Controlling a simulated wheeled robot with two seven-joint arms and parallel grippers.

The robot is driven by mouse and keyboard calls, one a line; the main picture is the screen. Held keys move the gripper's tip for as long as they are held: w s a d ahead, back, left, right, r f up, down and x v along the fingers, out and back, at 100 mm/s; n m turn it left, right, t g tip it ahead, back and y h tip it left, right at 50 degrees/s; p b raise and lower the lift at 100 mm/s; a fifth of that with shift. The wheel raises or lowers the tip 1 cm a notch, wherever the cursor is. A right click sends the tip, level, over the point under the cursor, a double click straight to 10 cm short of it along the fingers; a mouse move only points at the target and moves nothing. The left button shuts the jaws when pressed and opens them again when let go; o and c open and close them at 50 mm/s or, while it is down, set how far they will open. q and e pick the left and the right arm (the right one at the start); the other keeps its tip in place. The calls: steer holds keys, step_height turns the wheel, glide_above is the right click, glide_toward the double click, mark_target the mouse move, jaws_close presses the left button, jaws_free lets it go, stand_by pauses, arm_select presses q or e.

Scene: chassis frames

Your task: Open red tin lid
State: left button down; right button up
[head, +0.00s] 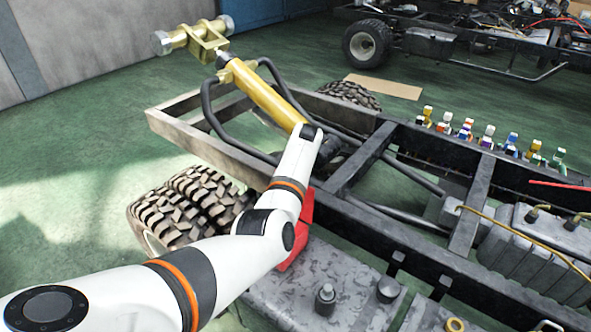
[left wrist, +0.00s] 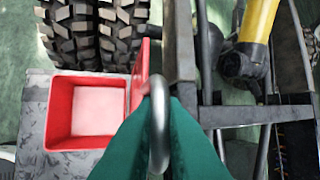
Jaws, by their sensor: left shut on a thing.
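The red tin (left wrist: 62,142) sits on a grey mottled metal surface in the left wrist view, with its light inside showing. Its red lid (left wrist: 141,72) stands raised, roughly upright, along the tin's right side. A grey metal ring (left wrist: 160,125) stands edge-on beside the lid and looks like its handle. My left gripper (left wrist: 163,103), with teal fingers, is shut on this ring. In the head view red tin parts (head: 301,232) show beside my left arm, which hides the gripper and most of the tin. My right gripper is in neither view.
Treaded tires (head: 185,208) lie just left of the tin. Dark chassis rails (head: 400,235) run close on the right. A yellow cylinder (head: 268,97) rises beyond my arm. Green floor is open at left.

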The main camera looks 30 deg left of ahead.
arm_select(q)
steer(key=shift+f, duration=0.1)
steer(key=c, duration=1.5)
jaws_free()
steer(key=v, duration=1.2)
